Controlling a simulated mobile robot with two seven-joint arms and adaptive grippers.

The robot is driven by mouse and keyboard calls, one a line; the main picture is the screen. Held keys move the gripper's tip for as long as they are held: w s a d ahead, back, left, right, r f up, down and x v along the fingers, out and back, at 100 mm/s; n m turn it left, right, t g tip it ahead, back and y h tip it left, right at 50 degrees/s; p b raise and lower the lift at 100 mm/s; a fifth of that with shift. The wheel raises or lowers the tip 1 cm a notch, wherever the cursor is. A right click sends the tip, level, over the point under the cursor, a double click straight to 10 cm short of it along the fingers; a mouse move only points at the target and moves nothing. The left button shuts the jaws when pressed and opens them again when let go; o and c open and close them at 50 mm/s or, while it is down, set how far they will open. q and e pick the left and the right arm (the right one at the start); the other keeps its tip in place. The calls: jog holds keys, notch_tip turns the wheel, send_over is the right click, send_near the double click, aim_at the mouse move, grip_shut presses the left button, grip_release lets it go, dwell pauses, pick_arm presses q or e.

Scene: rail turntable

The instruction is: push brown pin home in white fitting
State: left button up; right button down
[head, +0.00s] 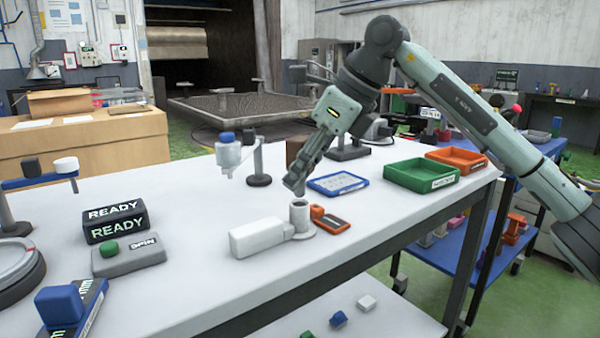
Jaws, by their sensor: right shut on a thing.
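The white fitting (262,238) lies on the white table, a block with a round upright socket (302,222) at its right end. The socket's top looks dark and open. My right gripper (294,190) points down just above the socket, slightly left of its centre, and is shut. The brown pin cannot be made out; the fingers hide what is between them. I cannot tell whether any of it is inside the socket. My left gripper is not in view.
A small orange block and tray (335,224) stand close right of the socket. A blue-rimmed tray (338,184) and a green bin (422,176) lie behind, to the right. A stand (258,180) rises behind, to the left.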

aim_at(300, 196)
jog(key=shift+f+b, duration=1.05)
jog(key=shift+f, duration=0.45)
jog(key=c, duration=0.9)
grip_release()
jog(key=v, duration=1.2)
